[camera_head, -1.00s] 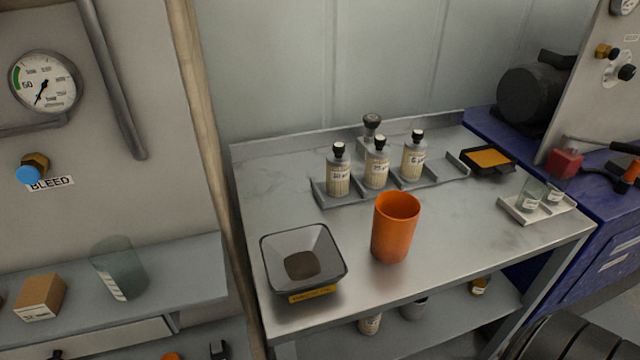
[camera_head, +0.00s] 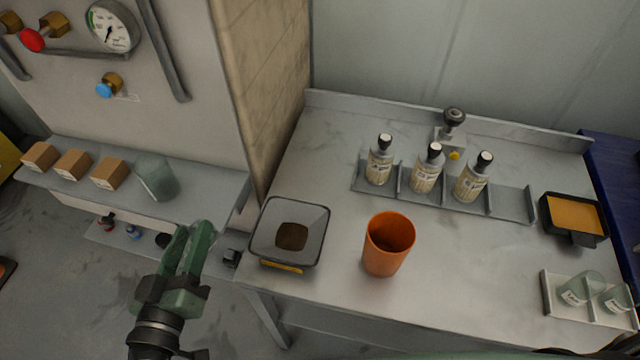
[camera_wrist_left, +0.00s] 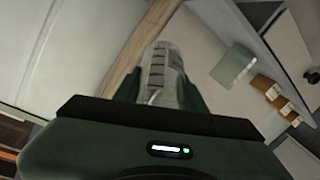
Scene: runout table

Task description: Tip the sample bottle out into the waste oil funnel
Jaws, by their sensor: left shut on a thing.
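The waste oil funnel (camera_head: 313,215) is a square dark-rimmed hopper with a brown opening and a yellow label, at the near left corner of the steel table. My left gripper (camera_head: 198,238) is left of the funnel, off the table edge and apart from it. In the left wrist view a clear bottle with dark graduation marks, the sample bottle (camera_wrist_left: 158,72), sits between the shut fingers. In the head view the bottle is hidden or too hard to make out, and its contents cannot be told. My right gripper is not in view.
An orange cup (camera_head: 384,262) stands right of the funnel. Several labelled bottles (camera_head: 427,172) stand in a rack (camera_head: 512,203) behind. An amber-filled tray (camera_head: 572,215) and a white tray (camera_head: 558,312) with glasses are at right. A glass jar (camera_head: 157,180) and boxes (camera_head: 73,165) occupy the left shelf.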

